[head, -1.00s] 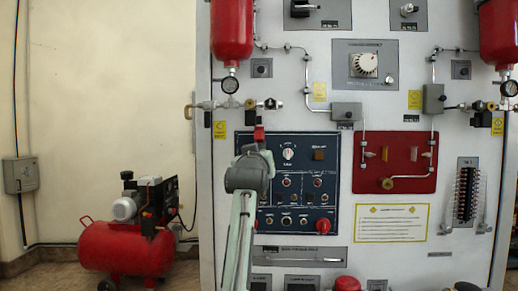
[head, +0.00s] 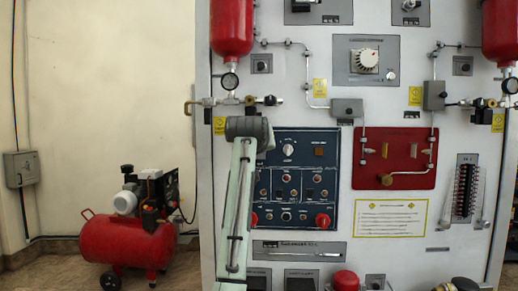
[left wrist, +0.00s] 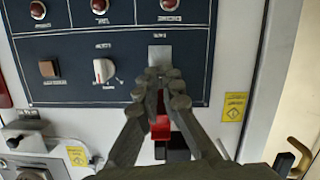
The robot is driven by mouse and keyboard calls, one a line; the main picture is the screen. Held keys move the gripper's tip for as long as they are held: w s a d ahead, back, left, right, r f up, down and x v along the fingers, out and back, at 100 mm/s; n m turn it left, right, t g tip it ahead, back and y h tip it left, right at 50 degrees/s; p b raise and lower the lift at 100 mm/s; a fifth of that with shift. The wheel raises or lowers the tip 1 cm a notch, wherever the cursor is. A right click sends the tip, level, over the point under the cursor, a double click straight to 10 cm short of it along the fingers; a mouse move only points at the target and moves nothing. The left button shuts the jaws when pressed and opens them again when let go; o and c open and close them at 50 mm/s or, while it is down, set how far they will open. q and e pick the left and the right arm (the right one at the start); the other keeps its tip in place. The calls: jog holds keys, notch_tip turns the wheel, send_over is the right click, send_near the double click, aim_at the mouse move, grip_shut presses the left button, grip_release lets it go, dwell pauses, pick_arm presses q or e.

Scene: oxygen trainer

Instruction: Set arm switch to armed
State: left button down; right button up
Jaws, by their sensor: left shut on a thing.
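The dark blue switch panel (head: 300,190) is on the white console, with its left side hidden by my left arm in the head view. My left gripper (left wrist: 165,82) shows in the left wrist view, fingertips together in front of a pale grey plate (left wrist: 159,52) on that panel. The jaws are closed on a small part at this plate, apparently the arm switch, which the fingertips hide. Its position cannot be read. A red piece (left wrist: 160,128) shows between the finger links; I cannot tell what it belongs to. My right gripper is not in view.
A white selector knob (left wrist: 104,70) and an amber square (left wrist: 49,68) are beside the plate. Brass valve piping (head: 230,102) and a red cylinder (head: 231,25) are above the panel. A red compressor (head: 127,245) stands on the floor at left.

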pick_arm(q)
jog(key=shift+f, duration=0.1)
jog(key=c, duration=1.7)
grip_release()
jog(key=v, duration=1.2)
